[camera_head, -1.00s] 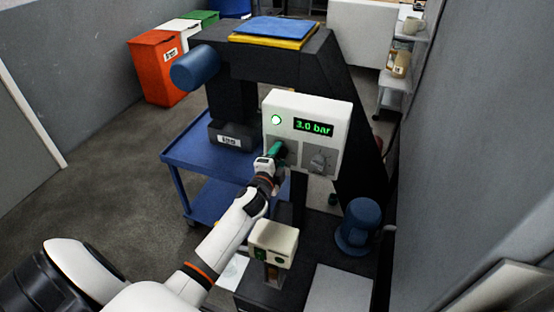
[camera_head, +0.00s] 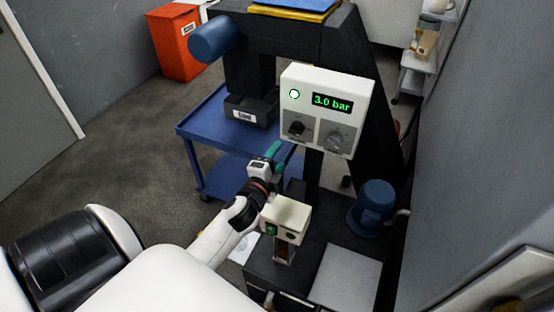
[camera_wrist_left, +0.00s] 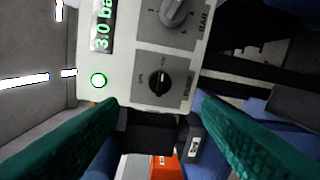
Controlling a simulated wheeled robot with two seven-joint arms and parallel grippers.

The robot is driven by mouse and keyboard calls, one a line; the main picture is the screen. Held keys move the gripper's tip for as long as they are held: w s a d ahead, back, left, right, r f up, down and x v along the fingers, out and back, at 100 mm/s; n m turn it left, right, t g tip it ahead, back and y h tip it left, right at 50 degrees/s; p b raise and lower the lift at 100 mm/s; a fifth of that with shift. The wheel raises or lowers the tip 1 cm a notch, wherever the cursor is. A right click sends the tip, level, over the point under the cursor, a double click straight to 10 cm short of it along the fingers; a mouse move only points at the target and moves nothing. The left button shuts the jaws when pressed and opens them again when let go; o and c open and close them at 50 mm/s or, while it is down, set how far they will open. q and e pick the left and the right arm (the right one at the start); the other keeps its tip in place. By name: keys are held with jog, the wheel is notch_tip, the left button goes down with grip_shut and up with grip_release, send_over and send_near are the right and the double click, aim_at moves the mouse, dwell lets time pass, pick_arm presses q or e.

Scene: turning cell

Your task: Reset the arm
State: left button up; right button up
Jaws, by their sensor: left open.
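My left gripper (camera_head: 273,156) has green fingers and is open and empty. In the head view it is in front of and below the white control box (camera_head: 326,84), apart from it. The box shows a lit green lamp (camera_head: 294,94) and a display (camera_head: 332,103) reading 3.0 bar. It carries a black knob (camera_head: 297,128) on the left and a grey knob (camera_head: 336,140) on the right. In the left wrist view the spread fingers frame the lower picture, with the black knob (camera_wrist_left: 160,83) ahead between them. My right gripper is not in view.
A small box with green buttons (camera_head: 286,216) stands on the bench just below my left arm. A blue motor-like part (camera_head: 371,207) is to its right. A blue cart (camera_head: 199,123) holds a labelled black bin (camera_head: 250,111). An orange bin (camera_head: 181,44) stands behind.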

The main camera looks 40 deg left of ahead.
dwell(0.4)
pick_arm(q)
jog(key=s+d+f+n+g+h, duration=0.1)
jog(key=s+d+f+n+g, duration=0.3)
jog(key=s, duration=0.4)
jog(key=s+d+f+n+g+h, duration=0.25)
jog(key=s+d+g, duration=0.25)
jog(key=s, duration=0.3)
jog(key=s+d+f+n+g+h, duration=0.1)
jog(key=s+d+f+n+g, duration=0.3)
jog(key=s, duration=0.4)
notch_tip(320, 180, down, 25)
jog(key=s+g, duration=0.1)
jog(key=s+a+f+g, duration=0.1)
jog(key=s+a+f, duration=0.1)
jog(key=s+f, duration=1.3)
jog(key=shift+s+g, duration=0.3)
jog(key=shift+s, duration=0.25)
jog(key=shift+f, duration=0.1)
